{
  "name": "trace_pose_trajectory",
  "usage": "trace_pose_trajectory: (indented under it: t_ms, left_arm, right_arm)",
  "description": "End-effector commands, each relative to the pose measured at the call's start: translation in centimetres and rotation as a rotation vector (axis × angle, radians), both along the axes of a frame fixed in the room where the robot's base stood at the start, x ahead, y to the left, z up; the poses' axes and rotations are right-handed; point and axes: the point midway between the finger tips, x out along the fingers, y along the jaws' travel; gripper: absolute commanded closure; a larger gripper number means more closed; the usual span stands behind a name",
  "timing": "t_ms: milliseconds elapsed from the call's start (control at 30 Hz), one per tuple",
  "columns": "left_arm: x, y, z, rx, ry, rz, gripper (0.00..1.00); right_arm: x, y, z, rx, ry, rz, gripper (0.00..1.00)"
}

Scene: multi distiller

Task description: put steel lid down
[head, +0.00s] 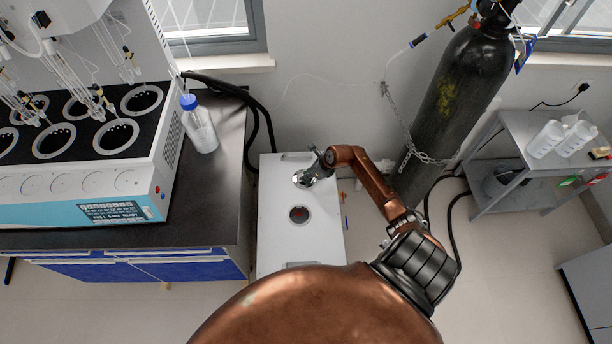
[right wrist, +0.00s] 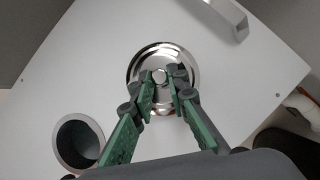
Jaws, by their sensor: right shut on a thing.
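The steel lid (head: 301,180) is a shiny round disc with a small knob, over the far part of the white unit's top (head: 272,225). My right gripper (head: 313,172) is shut on the lid's knob from above. In the right wrist view the lid (right wrist: 137,67) shows around the green-padded fingers of that gripper (right wrist: 161,80). The lid lies flat on the white top or just above it; I cannot tell which, and what is under it is hidden. A round opening (head: 299,215) in the white top is uncovered. My left gripper is not in view.
A dark bench (head: 222,190) with a multi-place distiller (head: 85,185) and a blue-capped bottle (head: 199,128) stands at left. A chained black gas cylinder (head: 455,90) stands behind my right arm. A white handle (right wrist: 225,15) rises from the white top.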

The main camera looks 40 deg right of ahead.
Motion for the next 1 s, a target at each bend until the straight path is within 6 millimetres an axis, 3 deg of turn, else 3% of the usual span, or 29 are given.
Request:
trace_pose_trajectory:
  t_ms: [267,300,533,833,1000]
  left_arm:
    - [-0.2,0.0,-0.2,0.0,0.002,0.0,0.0]
    - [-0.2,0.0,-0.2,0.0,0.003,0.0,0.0]
    - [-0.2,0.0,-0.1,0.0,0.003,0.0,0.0]
    - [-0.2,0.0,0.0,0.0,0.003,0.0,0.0]
    - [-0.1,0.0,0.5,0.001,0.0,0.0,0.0]
  right_arm:
    - [0.0,-0.1,-0.2,-0.002,-0.001,0.0,1.0]
    - [0.0,0.0,-0.2,-0.001,0.0,0.0,0.83]
    - [0.0,0.0,-0.1,-0.001,0.0,0.0,0.68]
    - [0.0,0.0,0.1,-0.001,0.0,0.0,0.68]
    - [-0.9,-0.5,1.7,-0.007,0.0,0.001,0.68]
